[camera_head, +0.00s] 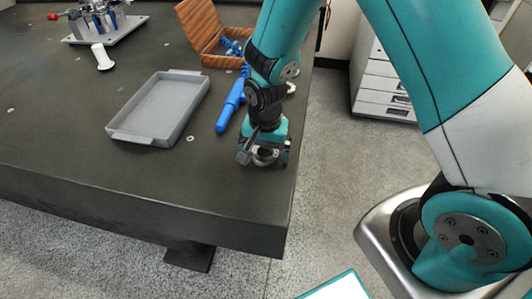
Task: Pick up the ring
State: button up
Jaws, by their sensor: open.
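The ring (264,160) is grey and small. It shows just below my gripper (265,154), near the right edge of the dark table (225,205). My gripper points down, with one finger on the left and the other on the right of the ring. The jaws are open, and I see no clear grip on the ring. The gripper body hides the ring's far part, and I cannot tell whether the fingers touch it.
A grey tray (117,133) lies left of the gripper. A blue handled tool (231,106) lies between them. An open wooden box (203,28) with blue pieces stands behind. A white spool-like piece (102,57) and a metal fixture (125,27) are at far left.

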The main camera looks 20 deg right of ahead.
jog(key=c, duration=1.2)
jog(key=shift+r, duration=0.1)
